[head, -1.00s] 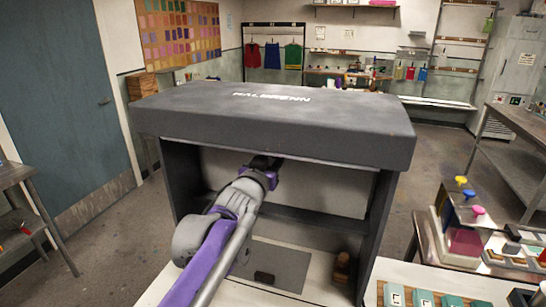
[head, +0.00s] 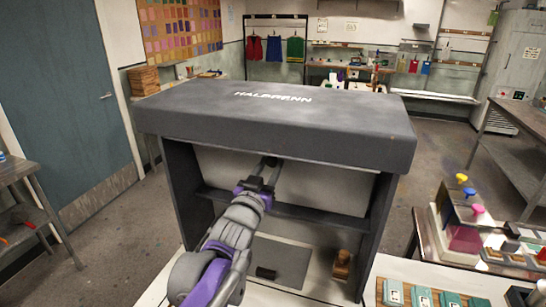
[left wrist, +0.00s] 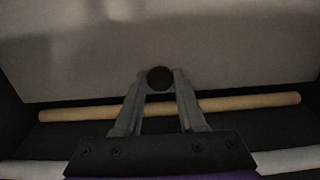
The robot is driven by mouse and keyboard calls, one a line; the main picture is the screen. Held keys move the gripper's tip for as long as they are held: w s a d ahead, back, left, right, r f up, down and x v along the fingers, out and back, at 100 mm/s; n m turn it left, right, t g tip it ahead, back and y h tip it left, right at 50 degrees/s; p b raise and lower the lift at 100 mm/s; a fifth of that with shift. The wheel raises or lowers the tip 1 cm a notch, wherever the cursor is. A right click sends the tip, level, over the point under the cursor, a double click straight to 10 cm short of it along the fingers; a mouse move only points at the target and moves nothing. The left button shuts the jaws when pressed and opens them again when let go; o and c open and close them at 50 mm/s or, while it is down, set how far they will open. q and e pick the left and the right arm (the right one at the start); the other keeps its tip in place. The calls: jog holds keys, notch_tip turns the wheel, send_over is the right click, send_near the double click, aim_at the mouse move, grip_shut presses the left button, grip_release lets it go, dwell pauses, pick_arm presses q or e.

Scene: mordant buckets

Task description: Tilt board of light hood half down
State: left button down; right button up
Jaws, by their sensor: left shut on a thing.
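The light hood (head: 275,135) is a dark grey open-fronted cabinet lettered HALBRENN, in the middle of the head view. Its board (head: 325,188) is a pale grey panel inside, under the top; it also fills the upper left wrist view (left wrist: 75,65). My left gripper (head: 270,170) reaches in through the open front. Its fingers (left wrist: 160,82) are shut on a dark round knob (left wrist: 160,77) at the board. My arm hides part of the board, and the hood's top hides its upper edge. My right gripper is not in view.
A small dark block (head: 266,272) lies on the hood's floor and a brown wooden object (head: 341,265) stands near its right wall. A tan rod (left wrist: 255,103) lies behind my fingers. Bottles and boxes crowd a table (head: 410,250) at the right.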

pick_arm(q)
jog(key=shift+s+a+f, duration=0.15)
jog(key=shift+s+f, duration=0.15)
jog(key=shift+s, duration=0.2)
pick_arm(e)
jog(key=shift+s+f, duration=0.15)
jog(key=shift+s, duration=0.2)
pick_arm(q)
jog(key=c, duration=0.9)
grip_release()
jog(key=shift+c, duration=0.2)
jog(key=o, duration=0.4)
jog(key=shift+w, duration=0.25)
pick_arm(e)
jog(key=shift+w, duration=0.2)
pick_arm(q)
jog(key=shift+o, duration=0.2)
jog(key=shift+s, duration=0.1)
jog(key=b+v, duration=0.1)
jog(key=v, duration=0.9)
jog(key=shift+s, duration=0.4)
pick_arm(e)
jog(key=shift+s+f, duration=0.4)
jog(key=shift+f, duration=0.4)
pick_arm(q)
jog(key=shift+a, duration=0.1)
